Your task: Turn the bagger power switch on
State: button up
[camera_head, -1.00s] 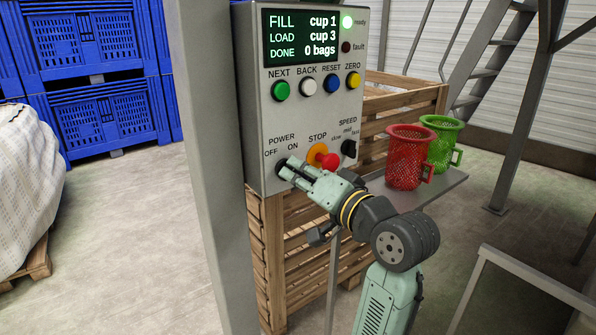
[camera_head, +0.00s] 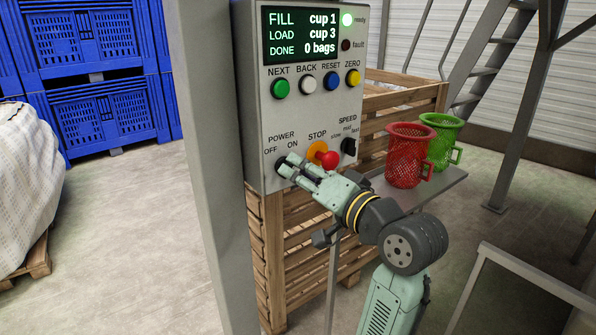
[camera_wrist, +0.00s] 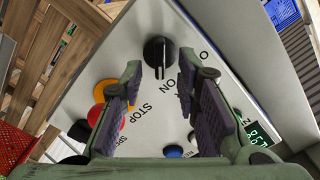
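The bagger power switch is a black knob (camera_wrist: 160,52) at the lower left of the grey control panel (camera_head: 252,120), under the POWER, OFF and ON labels. In the head view my gripper (camera_head: 287,164) is at the switch and mostly covers it. In the wrist view my gripper (camera_wrist: 160,72) is open, with one fingertip on each side of the knob and visible gaps between. The knob's ridge runs roughly up and down in that view, its lower end towards the ON label (camera_wrist: 168,87). Contact cannot be told.
The red STOP button (camera_head: 327,158) on its orange base sits close right of my fingers. The black speed knob (camera_head: 348,146) is further right. A shelf (camera_head: 440,186) holds red (camera_head: 405,165) and green (camera_head: 447,135) baskets. A grey post (camera_head: 213,150) stands left of the panel.

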jog(key=v, duration=1)
jog(key=shift+s+d, duration=0.2)
jog(key=shift+s, duration=0.15)
